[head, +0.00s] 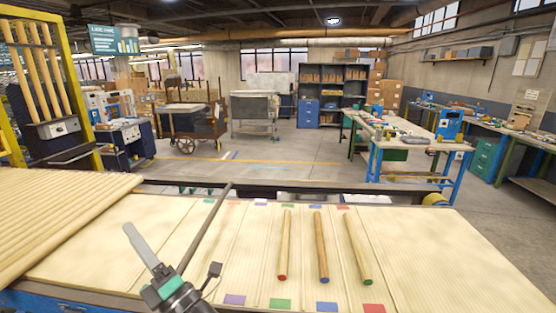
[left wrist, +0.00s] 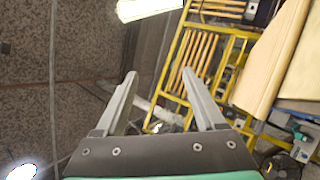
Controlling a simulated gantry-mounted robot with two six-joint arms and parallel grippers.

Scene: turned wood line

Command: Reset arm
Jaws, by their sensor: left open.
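My left gripper (head: 140,247) is raised over the left part of the work table (head: 100,235) in the head view. In the left wrist view its two fingers (left wrist: 160,95) stand apart with nothing between them. Three wooden dowels lie on the table to its right: one with a red end (head: 284,245), one with a blue end (head: 321,245) and one with a green end (head: 357,245). The gripper is apart from all of them. My right gripper does not show.
A ribbed wooden stack or panel (head: 50,215) covers the table's left end. Coloured patches, such as a purple one (head: 234,299) and a green one (head: 280,304), mark the lanes. A yellow frame with upright rods (head: 70,60) stands at the back left. The table's right side is clear.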

